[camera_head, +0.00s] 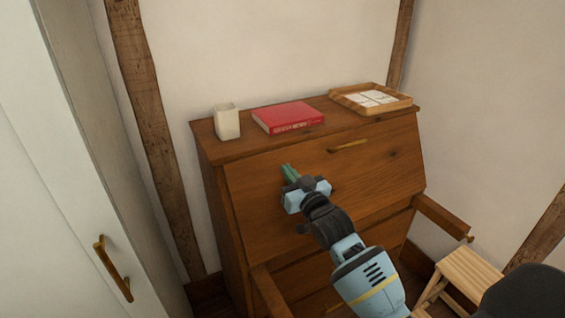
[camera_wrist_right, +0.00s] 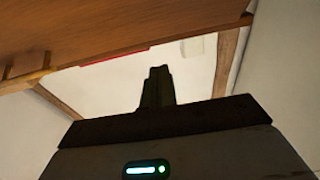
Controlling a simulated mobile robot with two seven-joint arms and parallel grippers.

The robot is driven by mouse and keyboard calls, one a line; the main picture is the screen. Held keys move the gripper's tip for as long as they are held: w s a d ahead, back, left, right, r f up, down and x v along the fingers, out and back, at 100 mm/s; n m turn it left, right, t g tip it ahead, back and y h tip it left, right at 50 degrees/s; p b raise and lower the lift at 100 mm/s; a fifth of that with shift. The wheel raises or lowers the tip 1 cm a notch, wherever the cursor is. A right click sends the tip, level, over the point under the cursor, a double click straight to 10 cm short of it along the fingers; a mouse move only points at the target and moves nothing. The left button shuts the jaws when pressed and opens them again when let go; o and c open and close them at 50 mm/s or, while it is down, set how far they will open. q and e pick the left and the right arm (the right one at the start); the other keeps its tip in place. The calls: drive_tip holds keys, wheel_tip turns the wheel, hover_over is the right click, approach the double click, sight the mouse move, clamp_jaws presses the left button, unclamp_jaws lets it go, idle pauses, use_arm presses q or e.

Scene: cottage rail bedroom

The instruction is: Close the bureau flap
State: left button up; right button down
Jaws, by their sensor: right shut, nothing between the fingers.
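The brown wooden bureau has its flap (camera_head: 375,180) raised, slanting up to the top and lying flush or nearly so with the front; a small gap cannot be ruled out. Its brass handle (camera_head: 348,146) is near the flap's upper edge. My right gripper (camera_head: 287,170) is shut and empty, its green fingertips in front of the flap's upper left part; whether they touch it is unclear. The shut fingers (camera_wrist_right: 157,72) also show in the right wrist view, below the bureau's wood. My left gripper is not in view.
On the bureau top stand a white cup (camera_head: 227,122), a red book (camera_head: 288,117) and a wooden tray (camera_head: 352,94) with white pieces. Two support arms stick out, left (camera_head: 268,291) and right (camera_head: 440,214). A wooden stool (camera_head: 468,270) is at lower right, a white wardrobe (camera_head: 45,190) at left.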

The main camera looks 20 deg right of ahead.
drive_tip(key=shift+s+d+f, duration=0.1)
drive_tip(key=shift+s+f, duration=0.05)
drive_tip(key=shift+s, duration=0.6)
drive_tip(key=shift+s+d+f, duration=0.1)
drive_tip(key=shift+s+f, duration=0.1)
drive_tip(key=shift+s, duration=0.55)
drive_tip(key=shift+s+f, duration=0.15)
drive_tip(key=shift+s, duration=0.6)
drive_tip(key=shift+s, duration=0.1)
drive_tip(key=s+a+f+g, duration=0.25)
drive_tip(key=s+f, duration=0.35)
drive_tip(key=f, duration=0.6)
drive_tip(key=s+a+f+g, duration=0.1)
drive_tip(key=s+f+g, duration=0.1)
drive_tip(key=s+f, duration=0.5)
drive_tip(key=s+a+f+g, duration=0.2)
drive_tip(key=s+f, duration=0.5)
drive_tip(key=s, duration=0.7)
drive_tip(key=s+a+f+n+g, duration=0.1)
drive_tip(key=s+f+g, duration=0.3)
drive_tip(key=s+f, duration=0.3)
drive_tip(key=s, duration=0.4)
drive_tip(key=shift+s+a, duration=0.3)
drive_tip(key=shift+a, duration=0.05)
